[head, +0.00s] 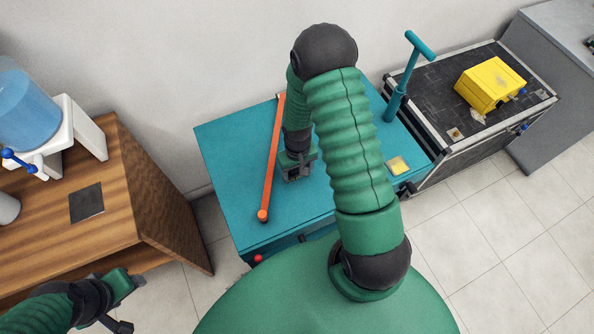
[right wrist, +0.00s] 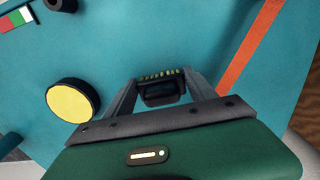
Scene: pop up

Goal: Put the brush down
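My right gripper (head: 297,172) points down over the teal worktop (head: 235,160), just right of the orange bar. In the right wrist view, its two grey fingers (right wrist: 161,82) close around a small black piece with a row of yellow-green tufts, which looks like the brush (right wrist: 163,94). In the head view the brush is mostly hidden by the gripper and arm. I cannot tell whether it touches the worktop. My left gripper (head: 131,302) is at the lower left, open and empty, over the floor beside the wooden cabinet.
An orange bar (head: 271,165) lies along the worktop. A teal T-handle (head: 405,80) and yellow pad (head: 398,165) are on its right. A black case (head: 440,95) with a yellow box (head: 488,84) stands farther right. A wooden cabinet (head: 120,190) holds a blue water container (head: 25,110).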

